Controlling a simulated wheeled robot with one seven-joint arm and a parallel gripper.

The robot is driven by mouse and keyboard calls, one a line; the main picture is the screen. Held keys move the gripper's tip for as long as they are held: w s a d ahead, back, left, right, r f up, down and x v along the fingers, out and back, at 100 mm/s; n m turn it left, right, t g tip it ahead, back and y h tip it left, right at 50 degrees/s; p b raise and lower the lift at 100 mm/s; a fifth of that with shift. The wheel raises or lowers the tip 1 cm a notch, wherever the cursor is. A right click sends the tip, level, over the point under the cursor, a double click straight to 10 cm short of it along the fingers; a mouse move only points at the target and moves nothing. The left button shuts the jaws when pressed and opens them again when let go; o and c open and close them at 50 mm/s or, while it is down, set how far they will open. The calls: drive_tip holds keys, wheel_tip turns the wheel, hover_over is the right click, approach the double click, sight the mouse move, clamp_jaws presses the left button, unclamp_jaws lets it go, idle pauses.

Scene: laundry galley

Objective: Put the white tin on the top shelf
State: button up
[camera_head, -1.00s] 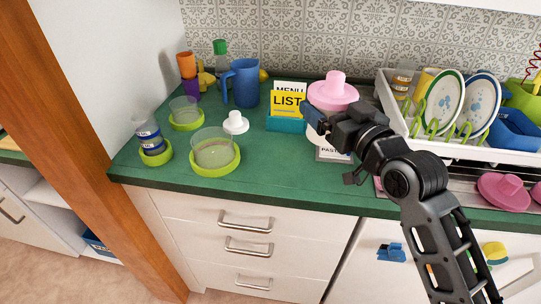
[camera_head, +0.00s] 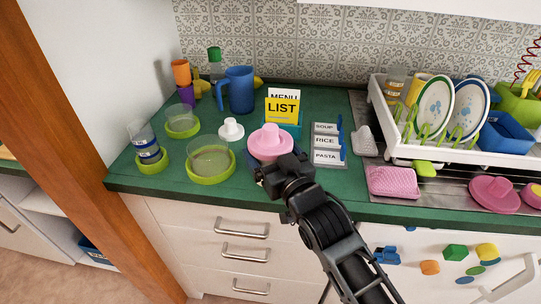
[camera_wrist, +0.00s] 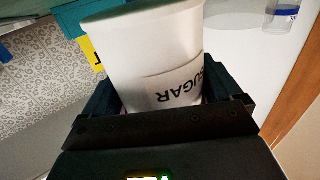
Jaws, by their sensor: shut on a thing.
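The white tin (camera_wrist: 150,50) has a "SUGAR" label and fills the middle of the wrist view, where it appears upside down. In the head view a pink knobbed lid (camera_head: 270,141) shows on top of it, and its white body is mostly hidden. My gripper (camera_head: 272,163) is shut on the tin, its jaws on either side in the wrist view (camera_wrist: 165,95). The tin is in front of the list stand, over the counter's front part. An open white shelf unit (camera_head: 42,204) is partly in view at lower left; I cannot tell whether it holds the top shelf.
Green-based clear cups (camera_head: 209,163), a white knobbed lid (camera_head: 231,130) and a blue jug (camera_head: 238,90) stand left on the green counter (camera_head: 150,190). The yellow list stand (camera_head: 283,108) is behind the tin. A dish rack (camera_head: 445,152) stands right. A wooden post (camera_head: 75,130) rises at left.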

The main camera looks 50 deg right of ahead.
drive_tip(key=shift+f, duration=0.7)
drive_tip(key=shift+f, duration=0.2)
drive_tip(key=o, duration=0.8)
